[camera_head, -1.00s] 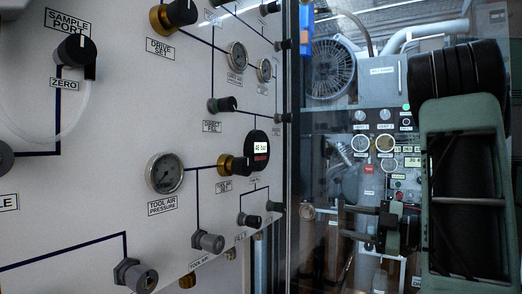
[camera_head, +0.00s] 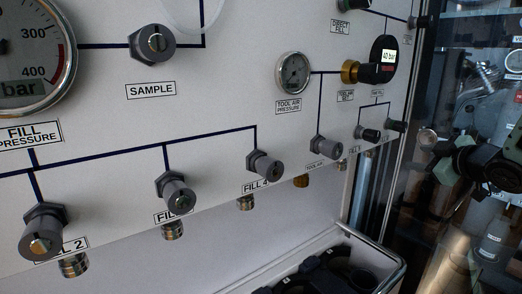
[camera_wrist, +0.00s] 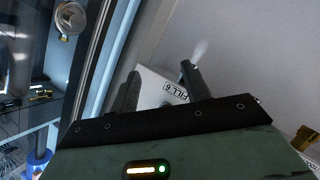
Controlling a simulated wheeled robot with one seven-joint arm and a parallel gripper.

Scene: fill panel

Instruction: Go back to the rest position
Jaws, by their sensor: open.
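My gripper (camera_wrist: 160,70) shows in the wrist view as two dark fingers standing apart above a black bar and a green body. It is open. A white plate with a "FILL 6" label (camera_wrist: 174,92) shows between and behind the fingers; I cannot tell how far off it is. Nothing is clearly held. In the head view, dark and green parts of my arm show at the right edge; the fingers cannot be made out clearly there.
The white panel (camera_head: 225,95) fills the head view's left and middle, with knobs along its lower edge, such as the FILL 2 knob (camera_head: 43,232). A metal-railed bin (camera_head: 388,268) stands below. A dark glazed frame (camera_head: 400,150) borders the panel's right. A gauge (camera_wrist: 70,18) shows in the wrist view.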

